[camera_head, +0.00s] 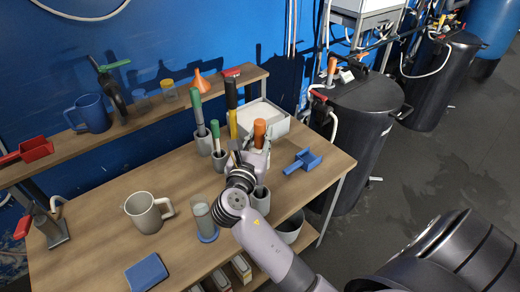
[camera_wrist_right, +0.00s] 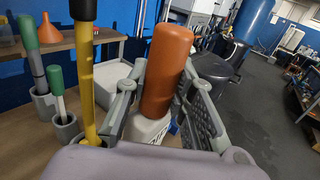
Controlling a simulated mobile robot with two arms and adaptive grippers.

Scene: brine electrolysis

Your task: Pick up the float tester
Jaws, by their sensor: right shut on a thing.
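The thing in my right gripper has an orange cylindrical top (camera_head: 260,133) above a white body; I take it to be the float tester. In the right wrist view, its orange top (camera_wrist_right: 167,72) stands nearly upright, tilted slightly right, between the two grey fingers. My right gripper (camera_head: 255,158) is shut on it, above a grey cup (camera_head: 260,201) near the middle of the table. The lower end is hidden by my gripper and wrist. My left gripper does not show.
A yellow tool with a black handle (camera_head: 231,95) stands close left of my gripper. Green-topped tools (camera_head: 196,100) stand in grey cups beside it. A white bin (camera_head: 265,117), blue holder (camera_head: 303,162), grey mug (camera_head: 147,212) and clear cylinder (camera_head: 203,216) are nearby. The table's front left is clearer.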

